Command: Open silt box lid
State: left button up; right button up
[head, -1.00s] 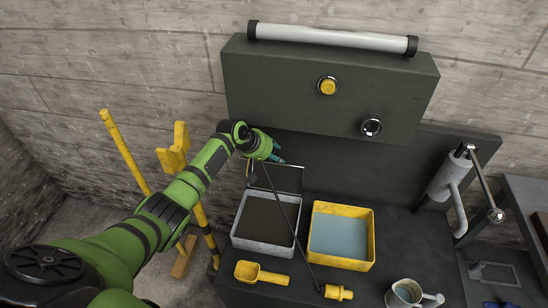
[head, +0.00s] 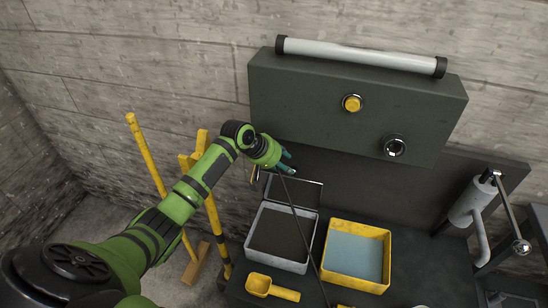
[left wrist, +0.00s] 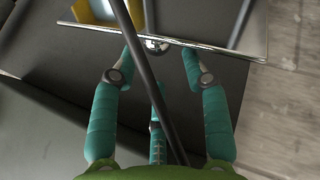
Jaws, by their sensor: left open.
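The silt box is a grey, open-topped box (head: 251,240) holding dark silt (head: 280,234), on the bench in the head view. Its thin, light-edged lid (head: 296,192) stands raised at the back edge. My left gripper (head: 289,163), with teal fingers, is just above and behind the lid's upper edge. In the left wrist view the fingers (left wrist: 158,62) are spread and empty. A round metal knob (left wrist: 157,44) at the lid's bright edge (left wrist: 215,49) lies between and just beyond the fingertips. A dark rod (left wrist: 150,85) crosses this view. My right gripper is not seen.
A yellow tray (head: 384,262) with blue-grey content stands right of the silt box. A yellow scoop (head: 271,288) lies in front. A dark cabinet (head: 310,95) with a yellow button hangs behind. Yellow-handled tools (head: 148,158) lean at left. A lever pump (head: 470,205) stands at right.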

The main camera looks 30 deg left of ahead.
pick_arm(q)
jog(key=shift+v, duration=2.75)
